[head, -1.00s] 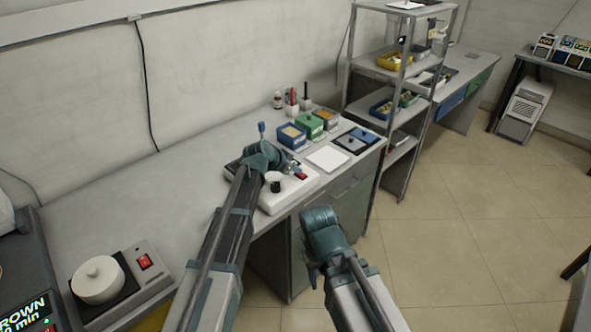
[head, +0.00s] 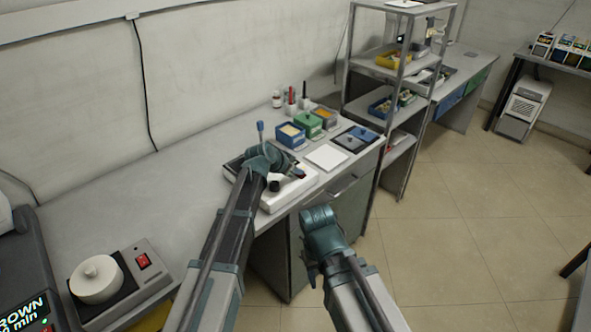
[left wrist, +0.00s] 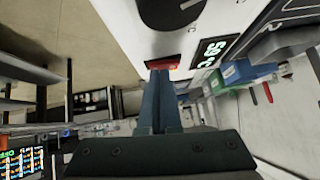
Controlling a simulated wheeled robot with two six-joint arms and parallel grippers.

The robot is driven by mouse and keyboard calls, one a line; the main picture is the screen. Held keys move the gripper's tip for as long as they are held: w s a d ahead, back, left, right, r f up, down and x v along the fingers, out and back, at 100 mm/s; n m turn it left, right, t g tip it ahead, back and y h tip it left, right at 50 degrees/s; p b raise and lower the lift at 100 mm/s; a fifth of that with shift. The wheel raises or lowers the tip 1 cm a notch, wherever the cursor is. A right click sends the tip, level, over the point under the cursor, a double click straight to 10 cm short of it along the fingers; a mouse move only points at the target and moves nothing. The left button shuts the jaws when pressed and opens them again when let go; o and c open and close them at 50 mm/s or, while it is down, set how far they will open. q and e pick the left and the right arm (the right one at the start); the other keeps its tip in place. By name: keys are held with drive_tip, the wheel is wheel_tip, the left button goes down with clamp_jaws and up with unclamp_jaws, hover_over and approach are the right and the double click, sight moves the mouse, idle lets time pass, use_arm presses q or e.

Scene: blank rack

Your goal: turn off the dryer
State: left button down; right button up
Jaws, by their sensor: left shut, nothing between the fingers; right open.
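A white bench unit (head: 291,197), which I take to be the dryer, stands near the bench's front edge under my left gripper (head: 297,172). In the left wrist view its white face (left wrist: 132,40) carries a black knob (left wrist: 170,8), a red switch (left wrist: 163,63) and a lit temperature display (left wrist: 209,53). My left gripper is shut and empty, its fingertips (left wrist: 160,76) right at the red switch; I cannot tell if they press it. In the head view the gripper hides the switch. My right gripper (head: 320,228) is open and empty, in front of the bench.
A second unit with a round white pot (head: 97,278) and a red switch (head: 144,262) sits at the bench's near left. Blue and green boxes (head: 308,126) and a white pad (head: 326,157) lie beyond the dryer. A metal shelf rack (head: 405,75) stands right. The middle bench is clear.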

use_arm(q)
drive_tip(key=shift+r+p, duration=0.8)
drive_tip(key=r+p, duration=0.3)
drive_tip(key=shift+s+d+r, duration=0.15)
drive_tip(key=shift+d, duration=0.05)
drive_tip(key=p+v, duration=0.6)
drive_tip(key=v, duration=0.3)
drive_tip(key=shift+s+a, duration=0.3)
